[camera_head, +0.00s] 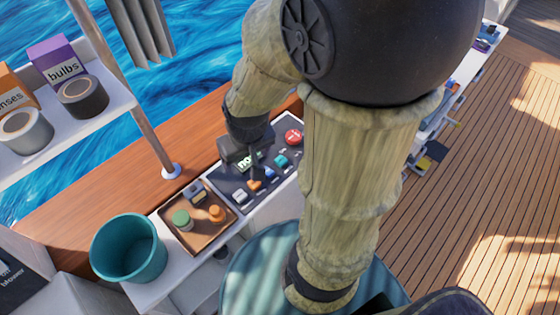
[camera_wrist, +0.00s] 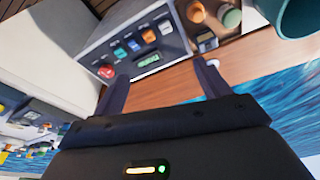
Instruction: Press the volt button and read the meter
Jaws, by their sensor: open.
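A dark control panel (camera_head: 225,178) on the white bench holds a row of white (camera_head: 240,196), orange (camera_head: 254,185), blue (camera_head: 269,173) and teal (camera_head: 281,160) buttons, plus a larger red one (camera_head: 293,137). The small labels are too blurred to read, so I cannot tell which button is volt. A lit green meter display (camera_head: 247,162) is partly hidden by my gripper; its text starts with "no". The display also shows in the wrist view (camera_wrist: 148,60), unreadable there. My gripper (camera_wrist: 160,72) is open and empty, its fingers pointing toward the panel's display side.
A wooden tray (camera_head: 206,238) with small green and orange-topped items sits beside the panel. A teal bucket (camera_head: 128,248) stands at the bench's left end. A shelf (camera_head: 75,125) with cans and boxes and a pole (camera_head: 140,100) stand at left.

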